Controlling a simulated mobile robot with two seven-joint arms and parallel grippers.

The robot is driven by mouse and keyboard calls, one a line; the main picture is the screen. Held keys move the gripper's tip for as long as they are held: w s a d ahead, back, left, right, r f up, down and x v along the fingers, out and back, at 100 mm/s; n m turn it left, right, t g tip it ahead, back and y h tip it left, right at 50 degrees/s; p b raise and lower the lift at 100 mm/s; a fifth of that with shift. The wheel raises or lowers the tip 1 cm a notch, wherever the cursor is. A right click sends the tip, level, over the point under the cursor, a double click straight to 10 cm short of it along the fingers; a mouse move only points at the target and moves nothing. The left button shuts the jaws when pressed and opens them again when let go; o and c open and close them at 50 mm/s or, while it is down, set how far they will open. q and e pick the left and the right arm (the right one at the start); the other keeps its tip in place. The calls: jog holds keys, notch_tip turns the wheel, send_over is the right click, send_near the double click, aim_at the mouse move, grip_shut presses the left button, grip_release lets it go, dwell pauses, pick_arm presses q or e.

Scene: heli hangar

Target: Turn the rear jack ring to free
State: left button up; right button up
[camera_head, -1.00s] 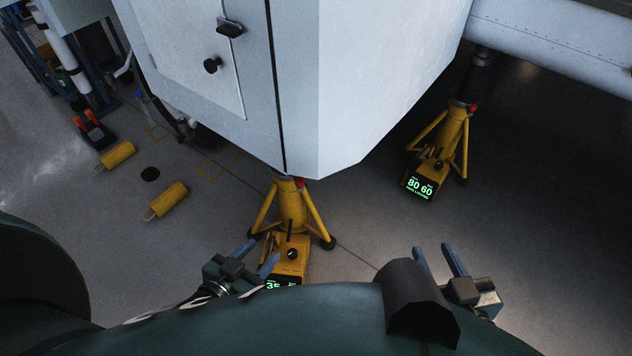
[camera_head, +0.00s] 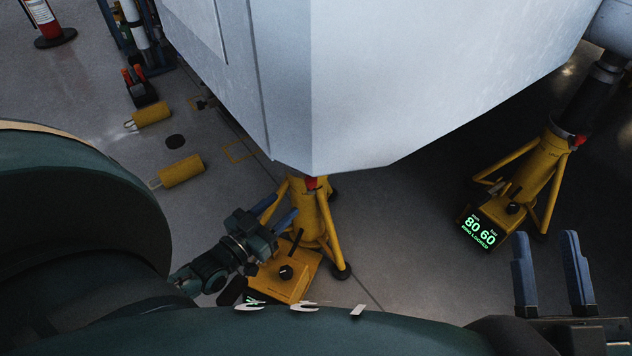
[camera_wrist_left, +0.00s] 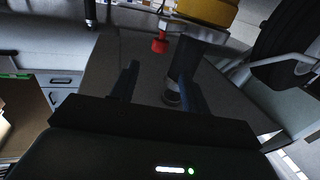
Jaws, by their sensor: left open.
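Two yellow tripod jacks stand under the white hull. The near jack (camera_head: 308,215) has a red piece (camera_head: 315,183) at its top, against the hull. The farther jack (camera_head: 545,165) has a red piece (camera_head: 579,141) near its collar and a display (camera_head: 480,231) reading 80 60 and ring locked. Which is the rear jack is not marked. My left gripper (camera_head: 279,211) is open beside the near jack, below its red piece. In the left wrist view a red piece (camera_wrist_left: 160,45) shows beyond the open fingers, apart from them. My right gripper (camera_head: 549,262) is open and empty at lower right.
The white hull (camera_head: 390,80) hangs low over the near jack. The near jack's control box (camera_head: 283,278) has a black knob; its display is mostly hidden by my body. Yellow cylinders (camera_head: 181,171) lie on the floor at left. The floor between the jacks is clear.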

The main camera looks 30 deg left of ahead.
aim_at(307, 184)
pick_arm(q)
jog(key=w+b, duration=0.1)
jog(key=w, duration=0.2)
jog(key=w+d+b, duration=0.1)
jog(key=w, duration=0.2)
jog(key=w+b, duration=0.1)
jog(key=w, duration=0.2)
jog(key=shift+w+d+f+b, duration=0.15)
jog(key=shift+w+d+b, duration=0.05)
jog(key=shift+w+b, duration=0.2)
jog(key=shift+w+d, duration=0.1)
jog(key=shift+w, duration=0.55)
pick_arm(e)
jog(key=shift+s+d+r+n+t+y, duration=0.1)
jog(key=shift+d+r+n+t+y, duration=0.1)
jog(key=shift+r+n+y, duration=1.2)
jog(key=shift+d+r+n+t+y, duration=0.1)
jog(key=shift+r+n+t+y, duration=0.1)
jog(key=shift+r+n+y, duration=1.15)
pick_arm(q)
jog(key=shift+c, duration=0.4)
pick_arm(e)
jog(key=shift+f, duration=0.15)
pick_arm(q)
grip_shut()
